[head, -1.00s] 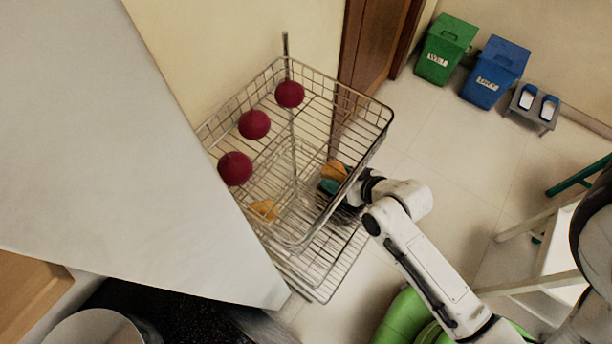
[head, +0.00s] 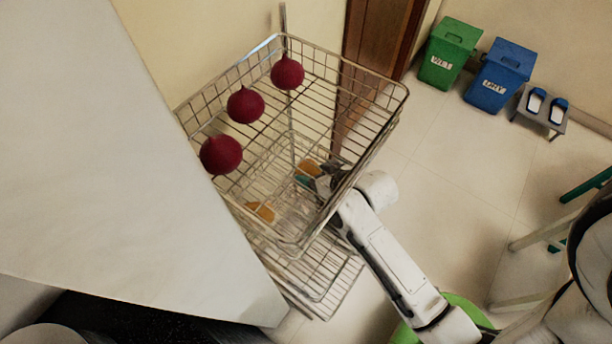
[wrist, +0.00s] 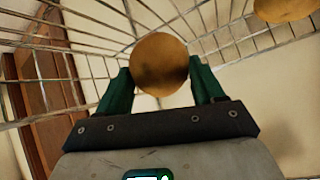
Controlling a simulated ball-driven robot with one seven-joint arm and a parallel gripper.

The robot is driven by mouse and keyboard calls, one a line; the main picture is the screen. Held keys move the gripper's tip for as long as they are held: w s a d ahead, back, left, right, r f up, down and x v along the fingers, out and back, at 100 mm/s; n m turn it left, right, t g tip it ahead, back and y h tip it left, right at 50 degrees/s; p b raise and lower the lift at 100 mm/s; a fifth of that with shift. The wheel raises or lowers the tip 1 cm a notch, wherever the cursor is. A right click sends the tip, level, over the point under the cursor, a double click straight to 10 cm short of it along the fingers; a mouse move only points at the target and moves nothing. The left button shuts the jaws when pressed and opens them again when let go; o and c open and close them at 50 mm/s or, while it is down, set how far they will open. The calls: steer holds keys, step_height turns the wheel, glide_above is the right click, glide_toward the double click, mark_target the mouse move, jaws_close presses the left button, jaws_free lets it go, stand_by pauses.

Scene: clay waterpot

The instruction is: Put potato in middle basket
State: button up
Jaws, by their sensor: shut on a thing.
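My gripper (wrist: 160,88) is shut on a round brown potato (wrist: 160,62), held between its green fingers in the wrist view. In the head view the held potato (head: 309,167) shows through the wires of the upper basket (head: 385,130), below that basket. My gripper (head: 306,180) there is partly hidden by wires. The middle basket (head: 265,170) lies under the upper one, and its wires cross the view. Another potato (head: 260,211) lies at the left in that lower level; it also shows at the top right of the wrist view (wrist: 285,8).
Several dark red round vegetables, one of them (head: 245,104), sit in the upper basket. A bottom rack (head: 335,285) is below. A pale counter (head: 110,170) borders the left. Green (head: 449,52) and blue (head: 497,74) bins stand at the back.

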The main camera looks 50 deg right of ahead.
steer(key=shift+w+f+b, duration=0.3)
steer(key=shift+f+b, duration=0.4)
steer(key=shift+f, duration=0.05)
steer(key=shift+w+r+p, duration=0.15)
steer(key=shift+r+p, duration=0.4)
steer(key=shift+p, duration=0.3)
steer(key=shift+w+r+g+p, duration=0.2)
steer(key=shift+w+g+p, duration=0.2)
steer(key=shift+g+p, duration=0.7)
steer(key=w+g+p, duration=0.1)
steer(key=g+p, duration=0.1)
steer(key=g, duration=0.1)
steer(key=shift+w, duration=0.15)
step_height(320, 180, down, 2)
steer(key=shift+f+g+b, duration=0.1)
steer(key=shift+g+b, duration=0.2)
steer(key=shift+b, duration=0.85)
steer(key=o, duration=1.1)
steer(key=shift+o, duration=0.2)
